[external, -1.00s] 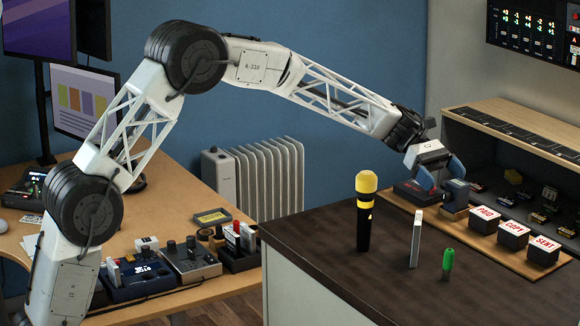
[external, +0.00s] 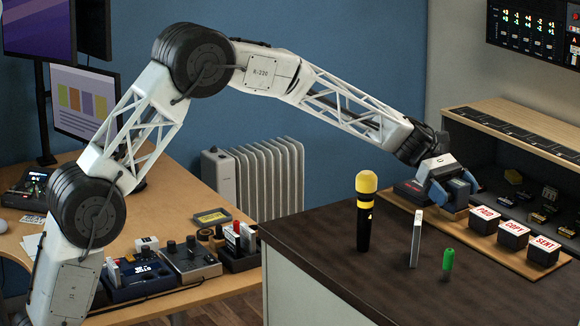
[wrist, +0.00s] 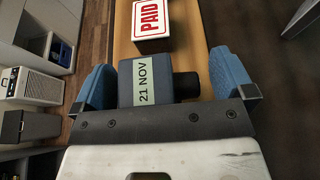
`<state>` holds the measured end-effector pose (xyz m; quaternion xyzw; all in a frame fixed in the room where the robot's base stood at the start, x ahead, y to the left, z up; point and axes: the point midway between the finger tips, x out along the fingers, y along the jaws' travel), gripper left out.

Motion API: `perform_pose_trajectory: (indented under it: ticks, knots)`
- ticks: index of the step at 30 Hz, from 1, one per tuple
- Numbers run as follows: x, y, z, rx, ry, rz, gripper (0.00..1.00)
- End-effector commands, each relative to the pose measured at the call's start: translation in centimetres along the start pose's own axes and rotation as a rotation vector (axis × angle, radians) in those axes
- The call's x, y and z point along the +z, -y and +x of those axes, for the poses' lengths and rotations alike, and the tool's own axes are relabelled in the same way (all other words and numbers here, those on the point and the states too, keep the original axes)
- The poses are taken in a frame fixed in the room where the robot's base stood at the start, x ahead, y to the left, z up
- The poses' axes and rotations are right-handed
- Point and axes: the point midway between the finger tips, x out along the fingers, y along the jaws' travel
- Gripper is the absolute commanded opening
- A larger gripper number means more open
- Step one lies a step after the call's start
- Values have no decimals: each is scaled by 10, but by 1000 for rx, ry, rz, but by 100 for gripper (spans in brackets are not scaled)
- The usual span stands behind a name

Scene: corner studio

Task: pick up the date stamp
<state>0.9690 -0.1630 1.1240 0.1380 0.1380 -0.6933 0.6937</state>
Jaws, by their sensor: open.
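The date stamp, a dark blue-grey block with a "21 NOV" label, lies between my gripper's fingers in the wrist view (wrist: 140,70). A dark cylindrical knob sticks out of its right side. My gripper (wrist: 160,82) is open, with one blue finger on each side of the stamp and a gap at both sides. In the external view, my gripper (external: 456,190) is down over the date stamp (external: 457,198) at the left end of the wooden tray (external: 480,236). The stamp's underside is hidden.
A PAID stamp block (external: 483,219) stands just beyond the date stamp, followed by COPY (external: 512,234) and SENT (external: 543,249) blocks. A dark red-topped pad (external: 409,191) is at the tray's left end.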

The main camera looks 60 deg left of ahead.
Motion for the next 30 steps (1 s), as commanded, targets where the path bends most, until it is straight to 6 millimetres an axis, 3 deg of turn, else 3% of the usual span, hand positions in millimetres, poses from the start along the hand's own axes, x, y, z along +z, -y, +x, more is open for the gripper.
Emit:
perform_pose_trajectory:
  ticks: [9, 20, 30]
  knots:
    - [0, 0, 0, 0, 0, 0, 100]
    - [0, 0, 0, 0, 0, 0, 45]
    - [2, 0, -1, 0, 0, 0, 44]
